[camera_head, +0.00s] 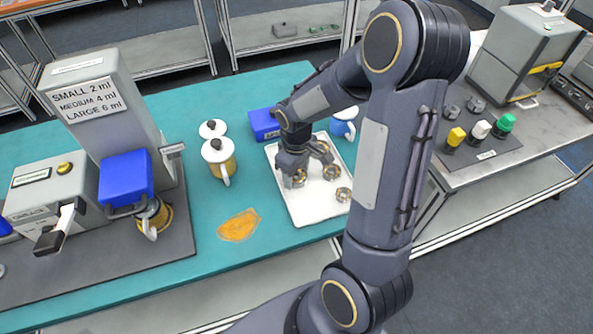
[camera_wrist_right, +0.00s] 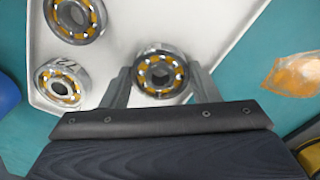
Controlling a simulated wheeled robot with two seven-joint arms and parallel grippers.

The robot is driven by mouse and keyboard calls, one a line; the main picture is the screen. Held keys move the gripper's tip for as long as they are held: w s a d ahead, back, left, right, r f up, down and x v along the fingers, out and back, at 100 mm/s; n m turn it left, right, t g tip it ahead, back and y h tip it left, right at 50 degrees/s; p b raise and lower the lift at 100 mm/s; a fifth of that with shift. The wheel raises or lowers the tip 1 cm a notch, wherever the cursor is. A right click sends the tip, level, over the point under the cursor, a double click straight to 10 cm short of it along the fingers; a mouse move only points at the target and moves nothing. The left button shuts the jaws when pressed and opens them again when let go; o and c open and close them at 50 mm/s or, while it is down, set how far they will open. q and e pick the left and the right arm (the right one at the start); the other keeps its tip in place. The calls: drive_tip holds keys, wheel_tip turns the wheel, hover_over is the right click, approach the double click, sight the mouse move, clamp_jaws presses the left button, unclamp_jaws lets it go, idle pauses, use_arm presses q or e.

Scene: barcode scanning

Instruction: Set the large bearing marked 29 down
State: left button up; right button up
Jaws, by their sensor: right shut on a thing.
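My right gripper (camera_head: 297,168) is low over the left part of the white tray (camera_head: 301,213). In the right wrist view, the gripper (camera_wrist_right: 160,85) has its two fingers on either side of a metal bearing (camera_wrist_right: 160,71) with orange-brown balls, and it is shut on it. I cannot read a number on this bearing, nor tell whether it touches the tray. Two other bearings lie on the tray: one with a partly readable marking (camera_wrist_right: 62,84) and one farther up (camera_wrist_right: 75,18). In the head view, bearings also show to the right of the gripper (camera_head: 343,194). My left gripper is not in view.
The tray stands on a teal table (camera_head: 200,250). A blue box (camera_head: 264,124) and a blue-and-white mug (camera_head: 344,123) stand behind it. A grey dispenser (camera_head: 100,120) stands farther left.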

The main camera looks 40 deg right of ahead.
drive_tip(key=o, duration=0.9)
wheel_tip(320, 180, up, 12)
drive_tip(key=shift+s+a+r+m+t+y, duration=0.65)
drive_tip(key=shift+s+a+m+t, duration=0.25)
drive_tip(key=shift+s+a, duration=1.3)
drive_tip(key=shift+s+a+r+m+t+y, duration=0.85)
drive_tip(key=shift+s+a, duration=0.65)
drive_tip(key=shift+s, duration=1.35)
drive_tip(key=shift+s+a+r+m+t+y, duration=0.45)
drive_tip(key=shift+s+a+m+t, duration=0.45)
drive_tip(key=shift+s+a, duration=1.3)
drive_tip(key=shift+s+d, duration=0.3)
drive_tip(key=shift+d, duration=0.05)
